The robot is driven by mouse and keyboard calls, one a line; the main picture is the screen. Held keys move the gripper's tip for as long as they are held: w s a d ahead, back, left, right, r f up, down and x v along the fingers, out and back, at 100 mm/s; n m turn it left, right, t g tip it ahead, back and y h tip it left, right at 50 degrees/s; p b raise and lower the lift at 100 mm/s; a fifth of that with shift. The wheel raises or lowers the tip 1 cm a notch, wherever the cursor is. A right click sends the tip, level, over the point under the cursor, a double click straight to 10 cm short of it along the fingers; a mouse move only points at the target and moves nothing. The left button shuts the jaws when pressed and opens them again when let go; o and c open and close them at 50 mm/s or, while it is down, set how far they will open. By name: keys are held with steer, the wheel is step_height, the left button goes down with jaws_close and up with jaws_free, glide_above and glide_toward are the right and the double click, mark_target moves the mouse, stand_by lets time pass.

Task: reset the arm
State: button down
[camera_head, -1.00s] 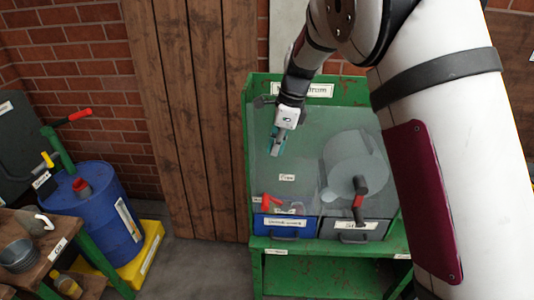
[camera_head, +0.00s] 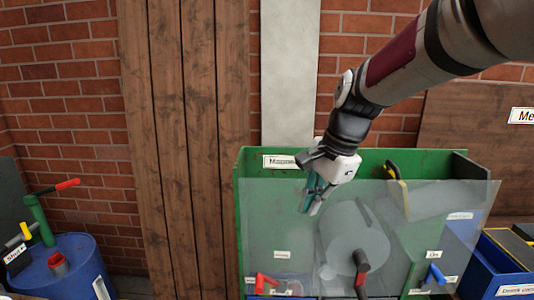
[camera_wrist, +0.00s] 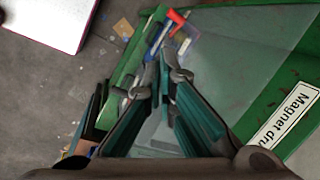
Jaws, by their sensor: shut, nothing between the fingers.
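My gripper (camera_head: 310,205) is in front of the upper part of the green magnet drum station (camera_head: 243,200), close to its clear panel (camera_head: 290,230). Its teal fingers point down and are shut with nothing between them. In the wrist view my gripper (camera_wrist: 162,75) shows its fingertips together, with the green frame and panel beyond. My arm reaches in from the upper right. Whether the fingers touch the panel cannot be told.
Behind the panel is a grey drum (camera_head: 350,240) with a red-and-black handle (camera_head: 361,270). A red lever (camera_head: 264,281) and a blue lever (camera_head: 435,273) sit low on the station. A blue barrel (camera_head: 65,265) stands left. A blue bin (camera_head: 495,275) stands right. Space before the wooden boards (camera_head: 185,150) looks clear.

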steer(key=s+d+n+t+h+b, duration=0.1)
steer(key=s+d+n, duration=0.3)
steer(key=s, duration=0.6)
steer(key=s+d+n+t+h+b, duration=0.1)
steer(key=s+d+n+t, duration=0.1)
steer(key=s+d+n, duration=0.3)
steer(key=s+n, duration=0.3)
steer(key=s, duration=0.2)
steer(key=shift+d+t+h, duration=0.3)
steer(key=shift+h, duration=0.1)
